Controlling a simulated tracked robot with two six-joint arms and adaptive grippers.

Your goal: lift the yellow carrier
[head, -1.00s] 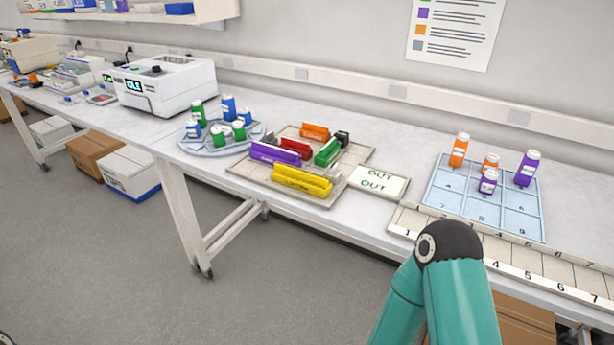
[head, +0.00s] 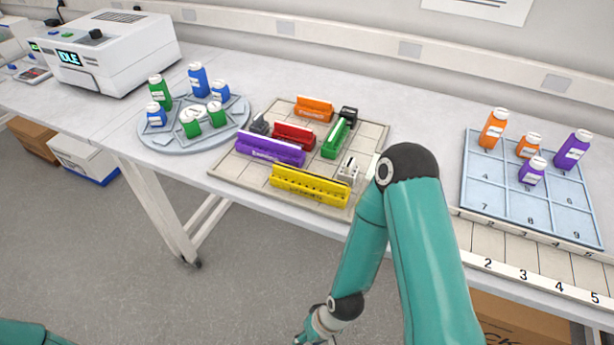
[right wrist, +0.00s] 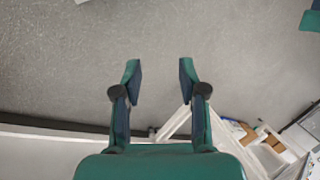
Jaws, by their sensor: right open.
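The yellow carrier (head: 310,186) is a long block with a row of holes along its top. It sits at the front edge of a beige gridded tray (head: 233,174) in the head view. My right arm stands right of the tray, bent down in front of the bench. My right gripper (right wrist: 160,75) is open and empty in the right wrist view, with grey floor beyond its fingers. In the head view its fingers are cut off at the bottom edge. My left gripper is not visible; only a bit of teal arm shows at the lower left.
The tray also holds a purple carrier (head: 270,149), a red carrier (head: 294,136), an orange carrier (head: 314,109) and a green carrier (head: 336,138). A round rack (head: 177,141) with several bottles stands left. A blue gridded tray (head: 483,189) with bottles stands right.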

